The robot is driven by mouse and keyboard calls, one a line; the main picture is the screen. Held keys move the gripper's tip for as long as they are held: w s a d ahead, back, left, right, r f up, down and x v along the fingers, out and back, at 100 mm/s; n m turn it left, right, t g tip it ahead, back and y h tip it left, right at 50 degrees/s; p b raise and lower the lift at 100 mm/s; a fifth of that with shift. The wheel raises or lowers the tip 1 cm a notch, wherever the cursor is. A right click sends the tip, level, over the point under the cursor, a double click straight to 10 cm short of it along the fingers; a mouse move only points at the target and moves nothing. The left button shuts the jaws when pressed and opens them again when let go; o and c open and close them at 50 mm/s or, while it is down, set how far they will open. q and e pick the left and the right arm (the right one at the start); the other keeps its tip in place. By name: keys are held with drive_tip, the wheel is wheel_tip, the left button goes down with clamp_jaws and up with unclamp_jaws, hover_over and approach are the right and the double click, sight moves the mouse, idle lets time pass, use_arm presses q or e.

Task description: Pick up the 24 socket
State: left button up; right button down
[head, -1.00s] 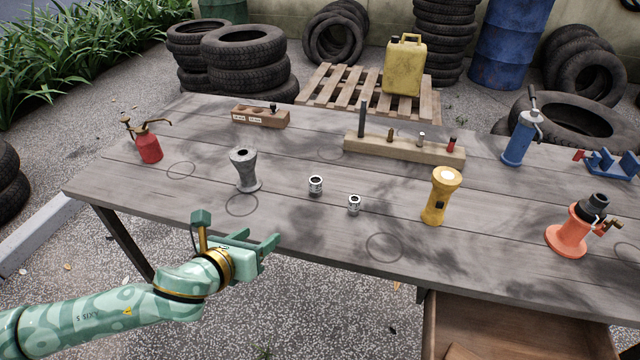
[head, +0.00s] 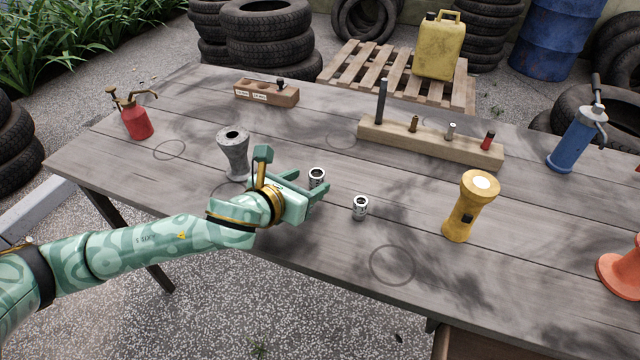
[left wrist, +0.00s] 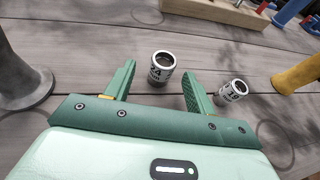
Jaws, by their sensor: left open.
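The 24 socket (left wrist: 162,67) is a short chrome cylinder with a dark marked band, upright on the table. In the left wrist view it stands just beyond and between my open fingers, untouched; it shows in the head view (head: 317,177) partly behind my gripper. My left gripper (head: 318,190) is open and empty, low over the table; its fingers also show in the left wrist view (left wrist: 158,92). A smaller socket marked 19 (left wrist: 233,91) stands to the right, outside the right finger; it also shows in the head view (head: 360,208). My right gripper is not in view.
A grey flared stand (head: 233,155) is close left of my gripper. A yellow flashlight (head: 470,208) stands to the right. A wooden rail (head: 430,143) with several upright pieces and a small labelled block (head: 266,92) are further back. The front table is clear.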

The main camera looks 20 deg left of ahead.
sight(321, 174)
use_arm(q)
drive_tip(key=shift+w+d+f, duration=0.1)
drive_tip(key=shift+w+f, duration=0.05)
drive_tip(key=shift+w, duration=0.15)
drive_tip(key=shift+w+d+f+b, duration=0.1)
drive_tip(key=shift+w+f+b, duration=0.05)
drive_tip(key=shift+w+b, duration=0.2)
drive_tip(key=b+x, duration=0.3)
drive_tip(key=x, duration=0.1)
drive_tip(key=shift+d, duration=0.2)
drive_tip(key=shift+w, duration=0.25)
drive_tip(key=shift+r, duration=0.25)
drive_tip(key=c, duration=1.1)
use_arm(e)
drive_tip(key=shift+w+d+f+n+h, duration=0.15)
drive_tip(key=shift+w+d+f+n, duration=0.1)
drive_tip(key=shift+d+f, duration=0.35)
drive_tip(key=shift+w+d+f+n+h, duration=0.15)
drive_tip(key=shift+w+d+f+n, duration=0.1)
drive_tip(key=shift+d+f, duration=0.35)
